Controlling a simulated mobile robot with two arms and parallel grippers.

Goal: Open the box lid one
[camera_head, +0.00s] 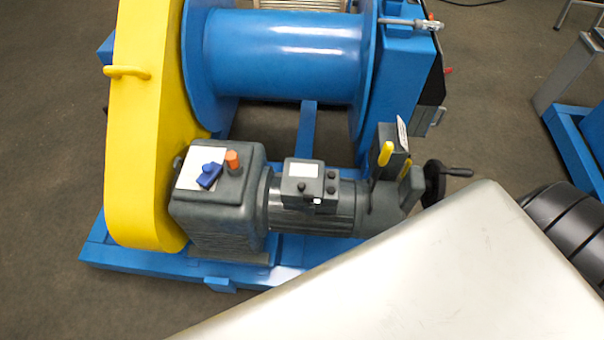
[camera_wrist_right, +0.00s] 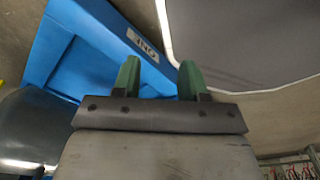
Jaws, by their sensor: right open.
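In the right wrist view, a blue box-like part (camera_wrist_right: 85,45) carries a white label (camera_wrist_right: 142,45) that appears to read "ONE", turned in the picture. It runs diagonally from upper left behind my right gripper (camera_wrist_right: 159,66). The two green fingers are apart with nothing between them. The label lies just beyond the gap between the fingertips; whether they touch the blue surface cannot be told. No handle or lid seam is clear. I cannot match this labelled part to a place in the head view. My left gripper is in neither view.
The head view shows a winch with yellow guard (camera_head: 145,150), blue drum (camera_head: 285,55), grey gearbox (camera_head: 220,215) and black hand crank (camera_head: 437,180). A pale panel (camera_head: 430,280) fills the lower right. A grey white-edged panel (camera_wrist_right: 250,40) borders the wrist view's upper right.

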